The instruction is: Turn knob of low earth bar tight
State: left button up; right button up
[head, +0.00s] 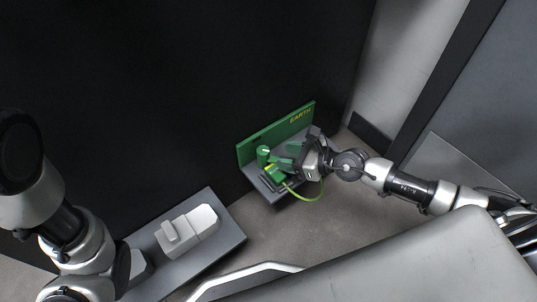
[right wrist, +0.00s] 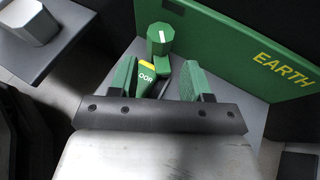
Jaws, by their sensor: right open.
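The earth bar's green knob (head: 263,153) stands upright on a grey shelf before a green panel lettered EARTH (head: 290,128). In the right wrist view the knob (right wrist: 160,39) is faceted and has a white line on top. My right gripper (head: 284,158) comes in from the right. Its two green fingers (right wrist: 160,78) are apart, with the knob beyond their tips and not between them. A green block with a yellow label (right wrist: 147,69), partly hidden by the left finger, sits nearer than the knob. My left arm shows at the left; its gripper is not seen.
A yellow-green cable (head: 311,196) loops out below my right gripper. A grey shelf (head: 228,240) with a pale grey blocky object (head: 187,231) lies lower left. A dark wall (head: 150,90) rises behind. Some floor shows between the shelves and the large grey surface at the bottom.

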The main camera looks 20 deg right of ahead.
aim_at(269, 159)
jog(key=b+x, duration=0.1)
jog(key=x, duration=0.4)
jog(key=shift+s+f, duration=0.1)
jog(key=shift+w+a+f+b, duration=0.2)
jog(key=shift+w+a+b, duration=0.2)
jog(key=shift+w, duration=0.1)
jog(key=shift+c, duration=0.3)
